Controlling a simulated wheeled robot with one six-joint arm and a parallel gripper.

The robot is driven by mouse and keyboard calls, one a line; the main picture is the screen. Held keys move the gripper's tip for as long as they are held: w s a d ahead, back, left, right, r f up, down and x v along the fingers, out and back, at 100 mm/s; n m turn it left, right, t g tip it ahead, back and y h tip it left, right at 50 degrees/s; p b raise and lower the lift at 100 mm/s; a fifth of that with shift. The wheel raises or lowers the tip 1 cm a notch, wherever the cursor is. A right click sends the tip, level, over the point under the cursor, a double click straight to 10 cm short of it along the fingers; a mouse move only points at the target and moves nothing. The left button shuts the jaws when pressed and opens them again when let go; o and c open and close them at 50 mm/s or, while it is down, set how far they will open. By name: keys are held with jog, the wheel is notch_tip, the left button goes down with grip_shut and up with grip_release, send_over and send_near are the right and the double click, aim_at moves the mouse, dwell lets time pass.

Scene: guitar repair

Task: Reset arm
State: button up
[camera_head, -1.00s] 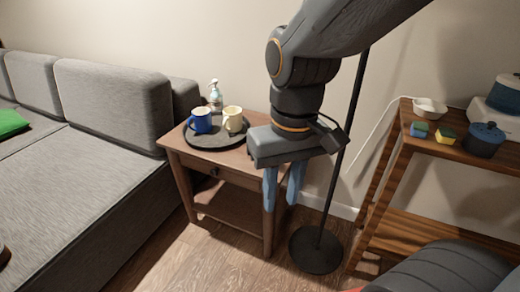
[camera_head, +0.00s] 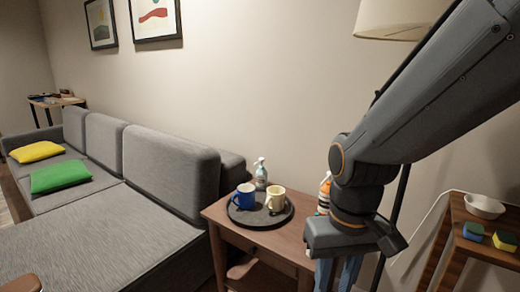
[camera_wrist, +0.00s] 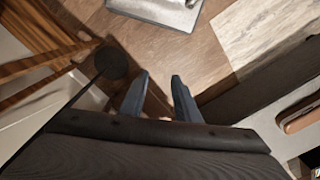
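My gripper (camera_head: 337,274) hangs fingers-down in front of the right side of the wooden side table in the head view. In the wrist view, my gripper (camera_wrist: 159,86) shows two blue-grey fingers apart, with nothing held between them. The fingertips are cut off by the bottom edge of the head view. My arm reaches in from the upper right and hides part of the floor lamp and the wall.
The side table (camera_head: 217,212) bears a round dark tray (camera_head: 262,220) with a blue mug (camera_head: 244,196) and a cream mug (camera_head: 275,199). A grey sofa (camera_head: 90,240) stands left. A wooden shelf (camera_head: 480,250) stands right. The lamp base (camera_wrist: 112,62) is on the floor.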

jog(key=d+r+m+p, duration=0.1)
jog(key=d+r+p, duration=0.4)
jog(key=p, duration=0.4)
jog(key=shift+s+d+m+p, duration=0.25)
jog(key=shift+d+m+p, duration=0.05)
jog(key=shift+d, duration=0.15)
jog(key=shift+r, duration=0.1)
